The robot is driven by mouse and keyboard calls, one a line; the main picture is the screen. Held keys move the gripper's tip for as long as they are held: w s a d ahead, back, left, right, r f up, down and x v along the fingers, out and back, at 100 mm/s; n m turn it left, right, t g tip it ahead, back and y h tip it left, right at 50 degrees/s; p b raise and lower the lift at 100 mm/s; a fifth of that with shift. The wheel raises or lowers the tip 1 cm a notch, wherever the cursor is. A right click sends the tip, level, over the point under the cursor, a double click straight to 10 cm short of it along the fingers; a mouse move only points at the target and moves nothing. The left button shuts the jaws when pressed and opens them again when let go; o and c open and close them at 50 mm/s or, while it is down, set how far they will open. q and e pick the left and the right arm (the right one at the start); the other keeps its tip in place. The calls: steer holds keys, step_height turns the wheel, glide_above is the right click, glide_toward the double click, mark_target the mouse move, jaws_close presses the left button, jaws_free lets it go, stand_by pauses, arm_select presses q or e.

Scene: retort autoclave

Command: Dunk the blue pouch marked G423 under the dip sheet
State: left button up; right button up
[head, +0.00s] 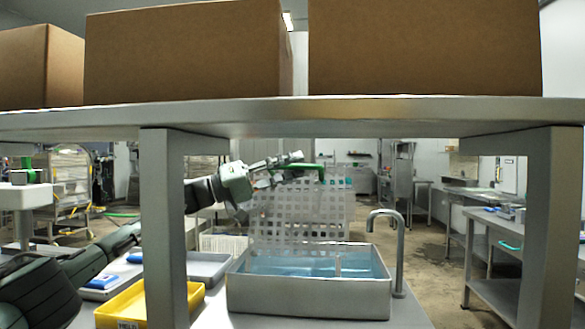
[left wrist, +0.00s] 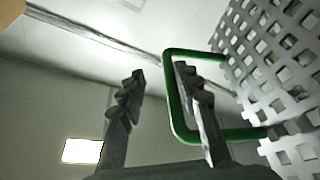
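The dip sheet (head: 300,212) is a pale perforated panel with a green handle (head: 308,166). It stands upright at the steel tub (head: 308,297) of blue liquid; whether its lower edge touches the liquid is unclear. My left gripper (head: 284,163) is at the handle. In the left wrist view its fingers (left wrist: 160,75) are apart, and the right finger overlaps the green handle loop (left wrist: 168,95). Blue pouches lie at the left, one (head: 103,281) on a near tray and one (head: 135,257) farther back. No G423 mark is readable. My right gripper is not in view.
A shelf (head: 300,118) with cardboard boxes (head: 185,52) crosses above, and its posts (head: 165,230) block part of the view. A yellow tray (head: 125,305) and a grey tray (head: 205,268) lie left of the tub. A tap (head: 398,240) stands at its right.

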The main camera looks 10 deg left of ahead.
arm_select(q)
steer(key=v, duration=1.1)
steer(key=shift+s+a, duration=0.15)
steer(key=shift+a, duration=0.2)
